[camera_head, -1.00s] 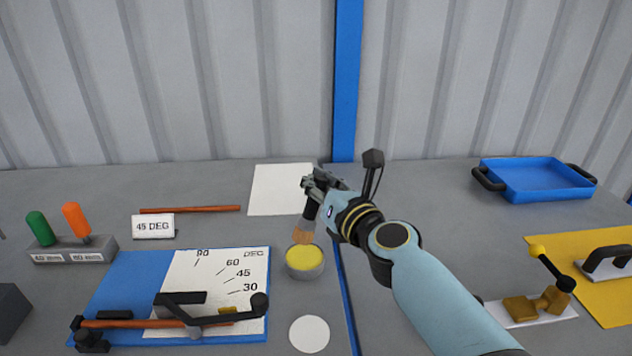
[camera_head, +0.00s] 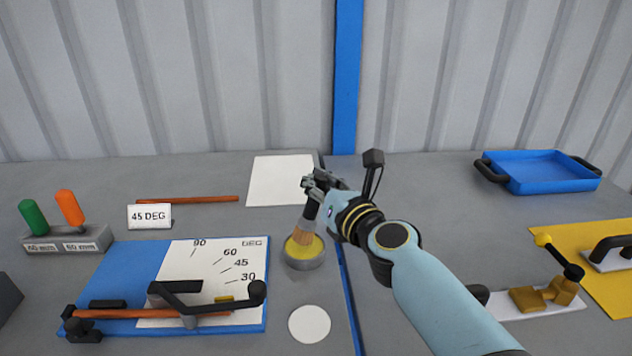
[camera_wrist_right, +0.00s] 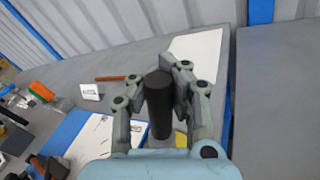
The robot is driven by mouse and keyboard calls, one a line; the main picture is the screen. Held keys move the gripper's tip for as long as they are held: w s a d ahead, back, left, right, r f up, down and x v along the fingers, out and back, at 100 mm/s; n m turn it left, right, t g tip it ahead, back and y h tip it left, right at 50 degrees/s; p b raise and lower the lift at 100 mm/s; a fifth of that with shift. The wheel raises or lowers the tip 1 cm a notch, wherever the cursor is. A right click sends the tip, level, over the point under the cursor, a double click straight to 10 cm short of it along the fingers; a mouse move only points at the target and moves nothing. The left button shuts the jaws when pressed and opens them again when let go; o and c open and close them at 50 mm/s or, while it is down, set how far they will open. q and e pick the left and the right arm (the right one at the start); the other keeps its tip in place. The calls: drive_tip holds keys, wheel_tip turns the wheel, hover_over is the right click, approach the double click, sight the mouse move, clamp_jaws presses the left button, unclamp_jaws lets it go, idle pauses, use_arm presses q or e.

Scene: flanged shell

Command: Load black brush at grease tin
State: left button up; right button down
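The black brush (camera_head: 309,218) has a black handle, a metal collar and tan bristles. My right gripper (camera_head: 316,187) is shut on its handle and holds it nearly upright. The grease tin (camera_head: 304,264) is a round grey tin with yellow grease, below the gripper. The bristles overlap the yellow grease in the head view and appear to touch it. In the right wrist view, the black handle (camera_wrist_right: 159,103) stands between the fingers, and a bit of yellow (camera_wrist_right: 181,139) shows behind it. My left gripper is not in view.
A white disc (camera_head: 309,324) lies in front of the tin. Left is a blue bending board (camera_head: 125,270) with a copper rod and lever. A white sheet (camera_head: 280,181) lies behind. A blue tray (camera_head: 541,172) and yellow mat (camera_head: 611,262) are at right.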

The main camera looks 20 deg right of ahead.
drive_tip(key=shift+f+b, duration=0.65)
idle(0.4)
drive_tip(key=shift+f, duration=0.15)
idle(0.8)
wheel_tip(320, 180, up, 7)
drive_tip(key=p, duration=0.7)
drive_tip(key=shift+r, duration=0.2)
drive_tip(key=shift+f, duration=0.1)
idle(0.3)
